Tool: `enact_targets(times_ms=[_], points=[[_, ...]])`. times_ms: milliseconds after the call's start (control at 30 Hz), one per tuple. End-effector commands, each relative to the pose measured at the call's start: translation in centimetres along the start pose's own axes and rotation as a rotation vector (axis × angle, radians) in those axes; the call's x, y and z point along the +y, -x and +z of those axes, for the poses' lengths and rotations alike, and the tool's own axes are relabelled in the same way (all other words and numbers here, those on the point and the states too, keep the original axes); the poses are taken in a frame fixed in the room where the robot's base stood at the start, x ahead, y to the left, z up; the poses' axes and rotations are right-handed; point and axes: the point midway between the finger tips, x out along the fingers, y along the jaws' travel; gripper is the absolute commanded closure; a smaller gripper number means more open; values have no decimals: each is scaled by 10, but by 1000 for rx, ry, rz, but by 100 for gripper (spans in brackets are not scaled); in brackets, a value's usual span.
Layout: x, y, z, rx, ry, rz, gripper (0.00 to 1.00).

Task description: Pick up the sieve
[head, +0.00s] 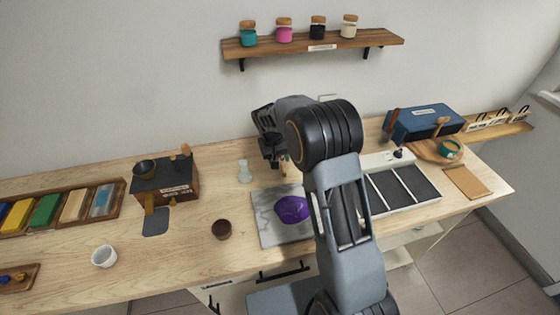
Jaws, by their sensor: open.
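My gripper (274,158) is open over the back middle of the wooden counter, partly behind my own arm. I see nothing held in it. A small dark round thing (145,167), possibly the sieve, sits on top of a dark wooden box (166,182) at the left. It is well to the left of my gripper and apart from it. It is too small to tell for sure that it is the sieve. My arm hides part of the counter's middle right.
A pale slab (265,228) with a purple patch (291,209) lies below my gripper. A small clear bottle (244,171), brown cup (221,230) and white cup (104,257) stand on the counter (190,250). A shelf (300,44) with jars hangs above. A blue box (425,121) is right.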

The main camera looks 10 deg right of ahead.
Motion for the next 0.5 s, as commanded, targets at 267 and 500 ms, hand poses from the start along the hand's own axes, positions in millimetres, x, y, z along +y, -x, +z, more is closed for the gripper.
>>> enact_targets(times_ms=[267,500], points=[[3,-36,-1,-4,0,1,55],[2,-46,-1,-1,0,0,55]])
